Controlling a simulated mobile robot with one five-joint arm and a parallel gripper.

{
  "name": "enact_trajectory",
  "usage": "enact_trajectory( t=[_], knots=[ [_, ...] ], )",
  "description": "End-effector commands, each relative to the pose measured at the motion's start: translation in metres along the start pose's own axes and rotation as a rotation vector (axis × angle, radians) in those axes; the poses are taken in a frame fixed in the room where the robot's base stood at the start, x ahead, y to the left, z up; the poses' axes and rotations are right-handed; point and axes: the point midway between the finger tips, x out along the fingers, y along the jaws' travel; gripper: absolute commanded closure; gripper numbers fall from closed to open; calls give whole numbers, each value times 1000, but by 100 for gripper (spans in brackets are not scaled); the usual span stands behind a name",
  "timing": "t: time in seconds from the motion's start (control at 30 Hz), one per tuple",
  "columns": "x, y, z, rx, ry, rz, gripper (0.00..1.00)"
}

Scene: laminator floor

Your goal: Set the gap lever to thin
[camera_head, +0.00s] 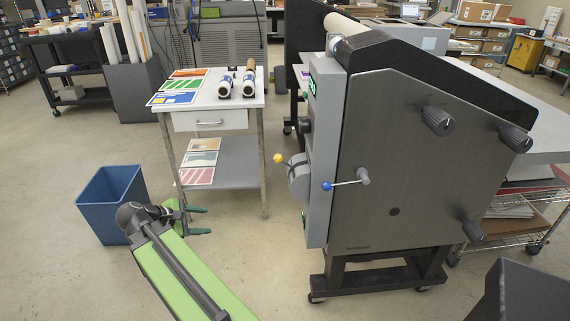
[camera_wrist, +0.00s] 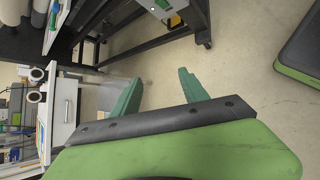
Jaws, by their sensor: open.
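The laminator (camera_head: 390,215) stands right of centre in the head view, a grey machine on a dark stand. A lever with a blue ball (camera_head: 327,186) sticks out leftward, nearly level, from a pivot on its side plate. A lever with a yellow ball (camera_head: 278,158) points up and left from a grey round hub (camera_head: 298,182) on its front edge. I cannot read any label saying which is the gap lever. My gripper (camera_head: 205,221) is open and empty, left of the laminator and apart from both levers. Its green fingers also show spread in the wrist view (camera_wrist: 160,78).
A white side table (camera_head: 212,103) with rolls and printed sheets stands behind my gripper. A blue bin (camera_head: 110,203) stands at left. Open floor lies between my gripper and the laminator. The dark stand (camera_wrist: 140,42) shows at the top of the wrist view.

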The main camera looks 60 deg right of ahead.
Motion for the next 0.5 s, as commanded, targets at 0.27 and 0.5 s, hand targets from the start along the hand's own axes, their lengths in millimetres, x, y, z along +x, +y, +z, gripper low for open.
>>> enact_trajectory(
  t=[0.27, 0.5],
  knots=[
    [46, 86, 147, -566, -635, 127, 48],
    [42, 97, 166, -641, -720, 116, 48]
  ],
)
